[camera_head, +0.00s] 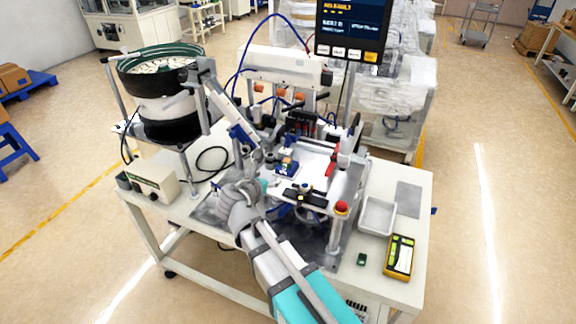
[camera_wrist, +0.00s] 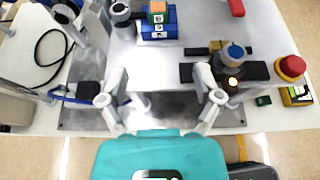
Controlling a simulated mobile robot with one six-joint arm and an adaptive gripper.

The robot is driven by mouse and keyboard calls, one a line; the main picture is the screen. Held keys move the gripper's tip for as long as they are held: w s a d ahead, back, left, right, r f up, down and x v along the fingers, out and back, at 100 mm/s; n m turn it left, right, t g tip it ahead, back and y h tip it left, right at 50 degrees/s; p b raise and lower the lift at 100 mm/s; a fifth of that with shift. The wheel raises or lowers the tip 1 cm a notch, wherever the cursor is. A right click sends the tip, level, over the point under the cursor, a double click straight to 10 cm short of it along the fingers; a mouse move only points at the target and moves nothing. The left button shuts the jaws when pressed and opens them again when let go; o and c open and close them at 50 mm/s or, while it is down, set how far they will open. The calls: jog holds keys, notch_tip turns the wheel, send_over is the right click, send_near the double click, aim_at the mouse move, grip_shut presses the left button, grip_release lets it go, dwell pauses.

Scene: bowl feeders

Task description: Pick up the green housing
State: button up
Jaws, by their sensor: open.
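A small dark green housing (camera_head: 361,259) lies on the bare tabletop at the front right, left of a yellow meter. It also shows in the wrist view (camera_wrist: 263,100) at the right, below the red button. My gripper (camera_wrist: 160,98) is open and empty, its two fingers wide apart over the table's front edge. The green housing is well to the right of the fingers and apart from them. In the head view my arm covers much of the gripper and the fingertips are hard to make out.
A blue fixture (camera_wrist: 158,24) holds an orange and green block. A red button (camera_head: 341,208) stands near a white tray (camera_head: 377,216). The yellow meter (camera_head: 400,255) lies to the housing's right. A bowl feeder (camera_head: 160,80) rises at the left. Tabletop around the housing is clear.

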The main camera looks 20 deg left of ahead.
jog(key=b, duration=0.3)
send_near(285, 164)
jog(key=x, duration=0.2)
jog(key=shift+w+f, duration=0.3)
jog(key=shift+f, duration=0.05)
jog(key=shift+w+d+f, duration=0.1)
jog(key=shift+w+d, duration=0.05)
jog(key=shift+w, duration=0.35)
jog(key=shift+b+x, duration=0.85)
jog(key=shift+x, duration=1.75)
jog(key=c, duration=1.1)
